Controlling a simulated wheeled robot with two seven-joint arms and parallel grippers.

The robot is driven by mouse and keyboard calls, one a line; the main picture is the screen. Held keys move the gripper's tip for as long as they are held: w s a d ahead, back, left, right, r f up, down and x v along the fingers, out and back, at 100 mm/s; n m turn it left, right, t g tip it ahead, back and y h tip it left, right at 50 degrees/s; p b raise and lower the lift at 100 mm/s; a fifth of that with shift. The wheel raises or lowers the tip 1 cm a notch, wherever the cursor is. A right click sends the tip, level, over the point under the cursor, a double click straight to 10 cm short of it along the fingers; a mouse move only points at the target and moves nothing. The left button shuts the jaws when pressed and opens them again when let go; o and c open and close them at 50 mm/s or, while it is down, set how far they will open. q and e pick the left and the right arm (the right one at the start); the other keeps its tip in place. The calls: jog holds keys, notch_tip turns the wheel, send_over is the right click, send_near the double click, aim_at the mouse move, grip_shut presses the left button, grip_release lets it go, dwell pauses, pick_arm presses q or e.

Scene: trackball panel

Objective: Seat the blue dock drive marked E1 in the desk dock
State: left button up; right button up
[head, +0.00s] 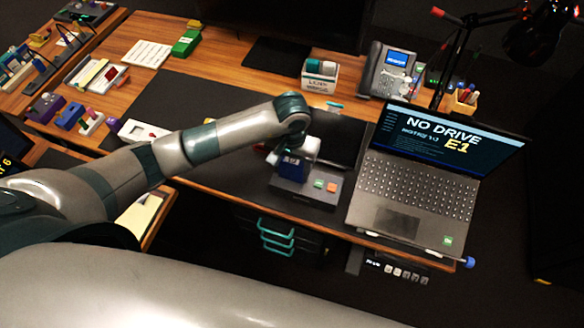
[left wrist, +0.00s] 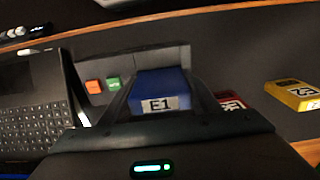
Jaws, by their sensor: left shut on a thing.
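The blue dock drive (head: 290,170) stands upright at the left part of the grey desk dock (head: 312,197). In the left wrist view the blue drive (left wrist: 165,84) shows its white E1 label facing the camera. My left gripper (head: 291,158) is over the dock, shut on the blue drive, with one finger on each side in the left wrist view. The dock (left wrist: 130,62) shows behind the drive there, with its orange and green buttons. The drive's lower end is hidden, so I cannot tell how deep it sits. My right gripper is not in view.
The open laptop (head: 415,195) stands right of the dock; its screen reads NO DRIVE and E1. A red drive (left wrist: 232,99) and a yellow drive (left wrist: 295,95) lie near the dock in the left wrist view. A phone (head: 388,72) and a small bin (head: 320,76) stand behind.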

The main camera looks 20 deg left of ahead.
pick_arm(q)
jog(key=shift+f+b, duration=0.25)
jog(key=shift+b, duration=0.05)
jog(key=o, duration=1.2)
jog(key=shift+r, duration=0.15)
jog(key=shift+r+p, duration=0.55)
jog(key=shift+p, duration=0.45)
jog(key=shift+w+r+b, duration=0.1)
jog(key=shift+r+b, duration=0.1)
jog(key=shift+b, duration=0.15)
notch_tip(320, 180, up, 10)
jog(key=b, duration=0.4)
jog(key=shift+r+b, duration=0.35)
jog(key=shift+r, duration=0.4)
